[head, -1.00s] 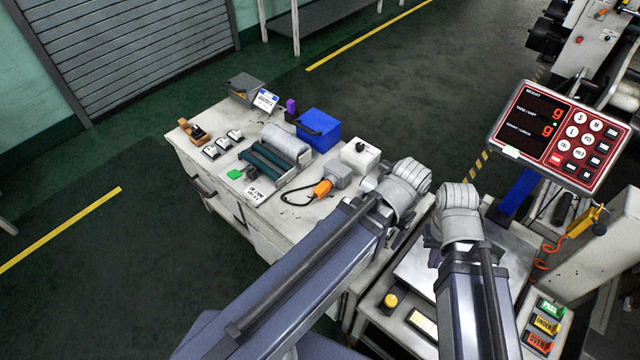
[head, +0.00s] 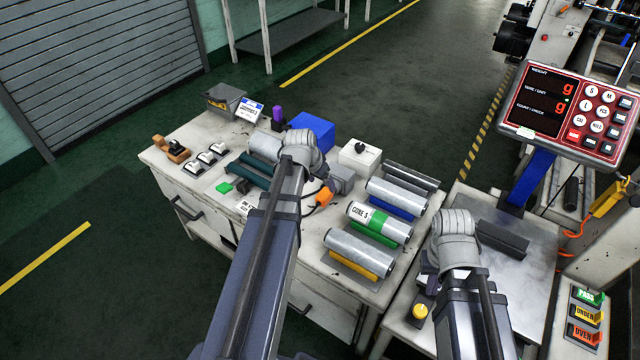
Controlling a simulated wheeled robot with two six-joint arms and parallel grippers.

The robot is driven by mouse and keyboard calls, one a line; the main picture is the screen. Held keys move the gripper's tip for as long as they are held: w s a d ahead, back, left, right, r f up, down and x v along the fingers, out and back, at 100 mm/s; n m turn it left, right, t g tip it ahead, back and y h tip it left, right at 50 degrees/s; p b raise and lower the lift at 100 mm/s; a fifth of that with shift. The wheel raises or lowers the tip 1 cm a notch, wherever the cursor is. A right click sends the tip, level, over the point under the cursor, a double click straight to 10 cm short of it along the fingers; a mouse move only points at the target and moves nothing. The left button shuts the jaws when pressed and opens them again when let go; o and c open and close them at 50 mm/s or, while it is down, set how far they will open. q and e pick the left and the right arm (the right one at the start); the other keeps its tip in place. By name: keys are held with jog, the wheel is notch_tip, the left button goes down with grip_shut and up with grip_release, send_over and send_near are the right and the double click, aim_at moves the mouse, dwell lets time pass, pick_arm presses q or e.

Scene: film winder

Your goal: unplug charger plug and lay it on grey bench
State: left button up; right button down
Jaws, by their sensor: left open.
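The orange charger plug (head: 323,197) sits at the near side of a small grey socket box (head: 342,180) on the light grey bench (head: 310,246). A dark cable runs from the plug, partly hidden by my left arm. My left gripper (head: 309,178) is open just left of the plug and box, seen from above. Its fingertips are mostly hidden by its wrist, and I cannot tell whether they touch anything.
Silver rolls on coloured bases, including one marked with a green band (head: 379,222), lie right of the plug. A white box with a black knob (head: 359,156) and a blue box (head: 318,128) stand behind. A red-framed weight display (head: 566,115) is at right.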

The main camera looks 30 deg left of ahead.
aim_at(326, 191)
pick_arm(q)
jog(key=shift+b+x, duration=3.6)
jog(key=shift+x, duration=0.35)
pick_arm(e)
jog(key=shift+f, duration=3.65)
pick_arm(q)
jog(key=shift+s, duration=0.1)
pick_arm(e)
jog(key=shift+r, duration=0.1)
pick_arm(q)
grip_shut()
